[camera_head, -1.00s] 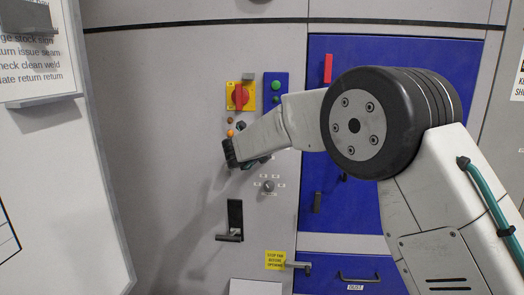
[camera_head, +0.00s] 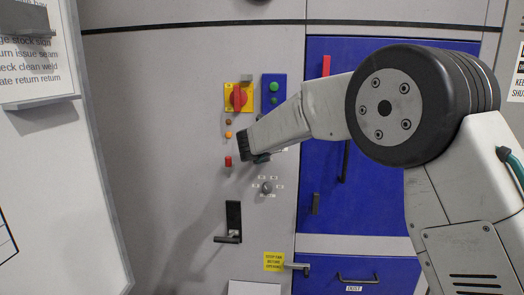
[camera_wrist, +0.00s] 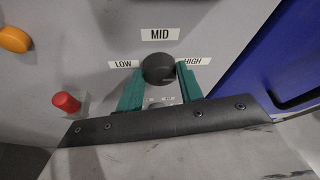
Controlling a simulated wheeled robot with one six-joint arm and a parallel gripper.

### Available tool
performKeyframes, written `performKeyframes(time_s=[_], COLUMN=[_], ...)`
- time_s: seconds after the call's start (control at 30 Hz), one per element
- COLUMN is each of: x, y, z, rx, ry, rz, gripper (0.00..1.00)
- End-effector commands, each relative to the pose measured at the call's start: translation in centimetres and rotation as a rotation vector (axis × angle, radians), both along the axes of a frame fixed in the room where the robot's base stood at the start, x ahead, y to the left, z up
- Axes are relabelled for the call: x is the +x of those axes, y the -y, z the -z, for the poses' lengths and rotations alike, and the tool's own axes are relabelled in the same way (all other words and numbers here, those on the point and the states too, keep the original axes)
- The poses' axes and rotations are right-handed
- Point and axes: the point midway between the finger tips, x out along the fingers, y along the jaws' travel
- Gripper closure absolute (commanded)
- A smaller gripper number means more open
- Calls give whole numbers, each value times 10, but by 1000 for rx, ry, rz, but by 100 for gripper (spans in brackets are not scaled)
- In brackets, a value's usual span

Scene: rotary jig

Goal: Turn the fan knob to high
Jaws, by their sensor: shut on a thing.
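The fan knob (camera_wrist: 159,68) is a dark round knob in the wrist view, with a LOW label at left, MID above and HIGH at right. My gripper (camera_wrist: 160,80) has its green fingers on either side of the knob and is shut on it. The knob's pointer mark cannot be made out. In the head view my gripper (camera_head: 255,150) is at the grey panel (camera_head: 170,130), and the arm hides the fan knob there.
A red rotary switch (camera_head: 238,97) on a yellow plate and a green-button box (camera_head: 274,92) are above the gripper. A red button (camera_head: 228,161) and an orange lamp (camera_head: 228,134) are to its left. Another knob (camera_head: 267,187) is below. A blue door (camera_head: 330,200) is at right.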

Motion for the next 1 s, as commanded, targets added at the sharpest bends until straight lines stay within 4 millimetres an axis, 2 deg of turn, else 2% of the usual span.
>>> performKeyframes(time_s=[0.37, 0.4, 0.43, 0.47, 0.77, 0.87, 1.0], x=[0, 0, 0, 0, -2, -11, -34], y=[-1, -1, 0, 0, 0, -2, -6], z=[1, 1, 1, 1, -1, -5, -14], rx=[4, 4, 4, 4, 4, 3, 3], ry=[-2, -2, -2, -2, 0, 0, 1], rz=[-1, 0, 0, 0, -1, -2, -2], gripper=[86, 52, 44, 41, 41, 41, 41])
